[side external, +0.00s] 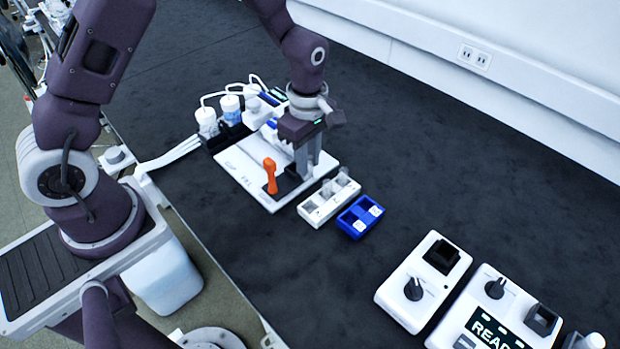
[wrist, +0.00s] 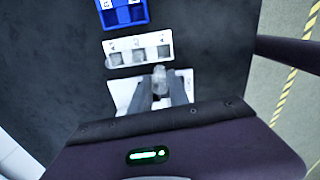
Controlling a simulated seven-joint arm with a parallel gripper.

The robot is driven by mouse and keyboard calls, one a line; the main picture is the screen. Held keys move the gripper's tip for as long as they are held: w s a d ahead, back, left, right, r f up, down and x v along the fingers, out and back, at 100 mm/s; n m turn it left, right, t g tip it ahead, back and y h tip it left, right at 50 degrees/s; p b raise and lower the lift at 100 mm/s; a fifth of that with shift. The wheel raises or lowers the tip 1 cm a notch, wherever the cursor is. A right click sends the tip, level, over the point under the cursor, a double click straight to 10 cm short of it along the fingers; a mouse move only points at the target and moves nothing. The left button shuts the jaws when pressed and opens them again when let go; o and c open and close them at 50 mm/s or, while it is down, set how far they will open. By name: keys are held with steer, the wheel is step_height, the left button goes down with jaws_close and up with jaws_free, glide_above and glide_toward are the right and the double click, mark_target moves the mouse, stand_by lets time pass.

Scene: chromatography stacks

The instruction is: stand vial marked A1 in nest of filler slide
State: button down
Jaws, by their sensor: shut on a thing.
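My gripper (side external: 302,172) points down over the white filler board, beside an upright orange handle (side external: 270,176). In the wrist view my gripper (wrist: 160,92) is shut on a small grey, translucent vial (wrist: 159,77), whose top shows between the fingers. No mark is readable on it, so I cannot tell whether it is A1. The filler board (side external: 235,165) also shows in the wrist view (wrist: 122,90), under the fingers. My fingers hide the vial's lower end and the slide's nest, so I cannot tell whether the vial touches the nest.
A white rack (side external: 313,212) with several square pockets stands just in front of the board. A blue rack (side external: 346,222) lies beyond it. Bottles (side external: 229,105) and cables are behind the board. Two white devices (side external: 400,290) stand at lower right, with clear dark bench between.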

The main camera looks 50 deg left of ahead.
steer(key=shift+w+a+f+n, duration=0.6)
steer(key=shift+a+f, duration=0.2)
steer(key=shift+a, duration=0.55)
steer(key=shift+w+a+f+n, duration=0.55)
steer(key=shift+a+f, duration=0.25)
steer(key=shift+a, duration=0.55)
steer(key=shift+w+a+f+n, duration=0.6)
steer(key=shift+a+f, duration=0.2)
steer(key=shift+a, duration=0.55)
steer(key=shift+f, duration=1.45)
steer(key=c, duration=1.2)
jaws_free()
steer(key=shift+o, duration=0.2)
steer(key=shift+r, duration=0.1)
step_height(320, 180, up, 8)
